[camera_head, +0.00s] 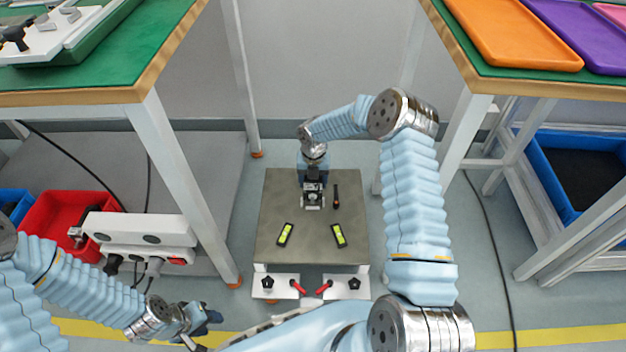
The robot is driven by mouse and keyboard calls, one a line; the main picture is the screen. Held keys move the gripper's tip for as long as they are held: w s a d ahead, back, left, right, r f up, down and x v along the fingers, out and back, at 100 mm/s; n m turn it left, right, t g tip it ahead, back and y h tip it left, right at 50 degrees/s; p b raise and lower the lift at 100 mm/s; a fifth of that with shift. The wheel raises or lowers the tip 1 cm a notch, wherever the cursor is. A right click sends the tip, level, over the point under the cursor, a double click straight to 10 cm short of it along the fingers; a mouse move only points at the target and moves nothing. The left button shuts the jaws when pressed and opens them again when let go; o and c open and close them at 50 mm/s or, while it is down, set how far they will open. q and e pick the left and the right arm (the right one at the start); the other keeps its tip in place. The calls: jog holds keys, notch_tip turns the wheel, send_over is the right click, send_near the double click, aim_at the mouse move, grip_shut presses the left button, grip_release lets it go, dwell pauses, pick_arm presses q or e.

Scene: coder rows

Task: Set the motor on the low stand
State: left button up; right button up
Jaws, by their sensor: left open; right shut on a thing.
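The low stand (275,210) has a grey-brown top and stands on the floor between two benches. My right gripper (313,200) reaches in over the upper middle of its top, pointing down. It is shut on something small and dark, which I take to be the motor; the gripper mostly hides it. I cannot tell whether it touches the top. My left gripper (203,322) is open at the lower left, low in front of the stand and apart from it.
A red bin (50,222) and white power strip (140,229) are left; a blue bin (555,160) is right.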

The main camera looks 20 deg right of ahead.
dwell(0.3)
jog(key=shift+f+b, duration=1)
jog(key=shift+f, duration=0.25)
jog(key=shift+f+b, duration=0.35)
jog(key=shift+b, duration=0.05)
dwell(0.3)
jog(key=o, duration=1.1)
jog(key=shift+o, duration=0.5)
jog(key=shift+f, duration=0.1)
